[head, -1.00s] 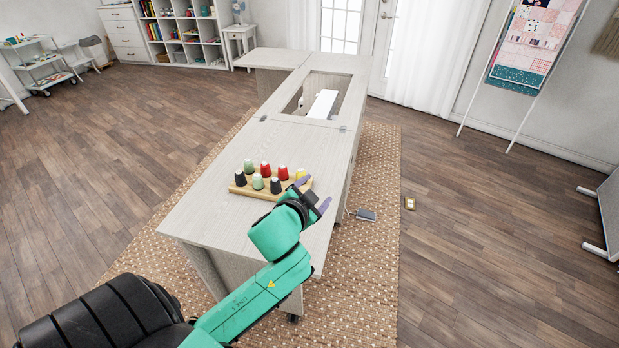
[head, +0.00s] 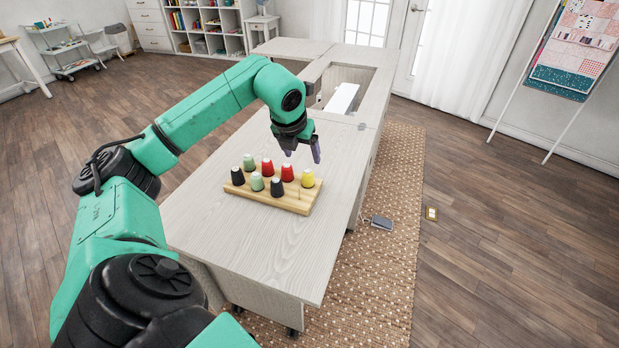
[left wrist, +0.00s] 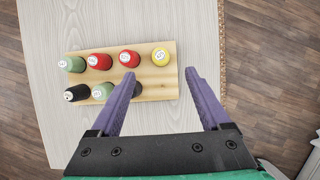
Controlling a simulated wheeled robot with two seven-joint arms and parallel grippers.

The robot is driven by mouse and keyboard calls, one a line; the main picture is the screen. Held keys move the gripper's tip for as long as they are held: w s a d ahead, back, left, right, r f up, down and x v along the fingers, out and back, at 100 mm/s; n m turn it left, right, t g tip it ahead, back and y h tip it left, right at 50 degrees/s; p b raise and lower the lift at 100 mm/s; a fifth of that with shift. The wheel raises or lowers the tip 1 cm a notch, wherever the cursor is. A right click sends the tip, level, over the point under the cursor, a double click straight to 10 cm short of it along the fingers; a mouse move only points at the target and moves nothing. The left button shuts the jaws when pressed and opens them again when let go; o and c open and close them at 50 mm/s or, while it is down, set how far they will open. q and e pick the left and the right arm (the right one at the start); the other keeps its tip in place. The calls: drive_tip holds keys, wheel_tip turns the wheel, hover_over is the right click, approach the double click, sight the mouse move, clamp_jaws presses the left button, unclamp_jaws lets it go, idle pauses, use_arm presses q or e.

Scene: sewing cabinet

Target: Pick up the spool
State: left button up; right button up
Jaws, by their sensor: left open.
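Several thread spools stand upright on a wooden rack (head: 296,206): a yellow spool (head: 308,179), two red spools (head: 287,173), two pale green spools (head: 257,182) and two black spools (head: 237,177). The task does not say which spool is meant. My left gripper (head: 303,155) is open and empty, pointing down above the yellow end of the rack. In the left wrist view, the yellow spool (left wrist: 160,57) appears just beyond the gap between the purple fingertips (left wrist: 160,75). The left finger there partly hides one black spool (left wrist: 138,90). My right gripper is not in view.
The rack stands on a pale wooden sewing cabinet (head: 240,233) with bare top in front of it. Behind is a recess with a white machine (head: 342,98). A pedal (head: 381,222) lies on the woven rug (head: 385,270) to the right.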

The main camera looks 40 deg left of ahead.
sight(307, 172)
use_arm(q)
drive_tip(key=p+x, duration=0.2)
drive_tip(key=x, duration=0.9)
drive_tip(key=shift+s+f, duration=0.1)
drive_tip(key=shift+f, duration=0.25)
drive_tip(key=shift+c, duration=0.9)
clamp_jaws()
